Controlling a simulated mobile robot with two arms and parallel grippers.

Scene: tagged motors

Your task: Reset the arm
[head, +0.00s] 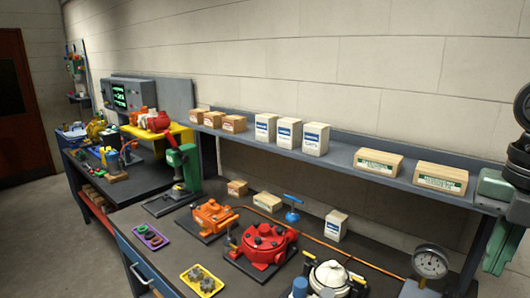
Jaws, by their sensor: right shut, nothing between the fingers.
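My left gripper is not in view. On the dark bench (138,239) stand an orange motor housing (214,213), a red motor housing (265,243) and a white one (329,276), which the lower frame edge cuts off.
A grey shelf (335,164) along the wall carries several boxes. A dial gauge (430,263) and a green machine (502,236) stand at the right. A green press (183,164), a purple tray (150,237) and a yellow tray (201,281) are at the left.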

